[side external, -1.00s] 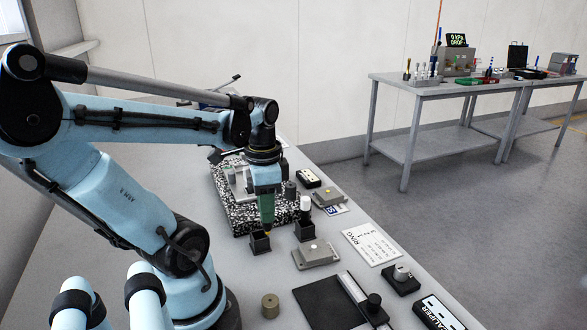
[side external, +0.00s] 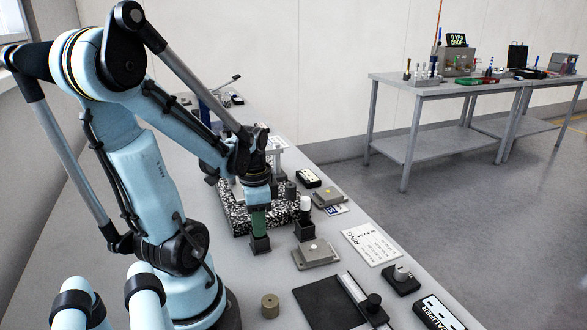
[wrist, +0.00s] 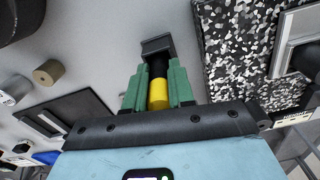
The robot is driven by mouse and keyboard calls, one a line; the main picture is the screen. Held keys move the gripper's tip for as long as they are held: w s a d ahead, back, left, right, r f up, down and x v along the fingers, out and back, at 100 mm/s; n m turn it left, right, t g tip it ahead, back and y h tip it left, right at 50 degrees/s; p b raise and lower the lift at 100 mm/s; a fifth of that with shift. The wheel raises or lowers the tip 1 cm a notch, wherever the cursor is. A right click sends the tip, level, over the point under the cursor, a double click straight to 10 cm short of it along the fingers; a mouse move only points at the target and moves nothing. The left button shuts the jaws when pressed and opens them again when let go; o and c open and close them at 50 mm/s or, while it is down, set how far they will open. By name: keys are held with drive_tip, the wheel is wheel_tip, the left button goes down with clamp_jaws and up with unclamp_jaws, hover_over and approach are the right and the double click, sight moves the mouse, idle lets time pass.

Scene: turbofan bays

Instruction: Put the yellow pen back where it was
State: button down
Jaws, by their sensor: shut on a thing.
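My gripper (side external: 259,222) points straight down with its green fingers directly over a small dark square holder (side external: 260,244) on the bench. In the wrist view the fingers (wrist: 159,76) are shut on the yellow pen (wrist: 158,94), which has a black section toward its far end. That end meets the dark holder (wrist: 156,46) in the picture. I cannot tell how deep the pen sits in it. In the side view the fingers and holder hide the pen.
A second dark holder (side external: 304,232) with a white-topped item (side external: 306,203) stands close on the right. A speckled block (side external: 237,217) lies just behind. A grey metal block (side external: 316,254) and a brass cylinder (side external: 270,305) are nearby in front.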

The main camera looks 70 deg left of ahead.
drive_tip(key=shift+f, duration=0.2)
drive_tip(key=c, duration=1)
unclamp_jaws()
drive_tip(key=shift+o, duration=0.2)
drive_tip(key=shift+r, duration=0.2)
wheel_tip(320, 180, up, 12)
drive_tip(key=shift+w+f, duration=0.1)
drive_tip(key=w+d+f+n+t, duration=0.1)
drive_tip(key=w+d+t, duration=0.2)
drive_tip(key=w+d, duration=0.3)
drive_tip(key=w+d+f+t, duration=0.2)
drive_tip(key=w+d+t, duration=0.2)
drive_tip(key=d, duration=0.6)
drive_tip(key=shift+w+d+n, duration=0.3)
drive_tip(key=shift+w+n, duration=0.1)
drive_tip(key=shift+w, duration=0.55)
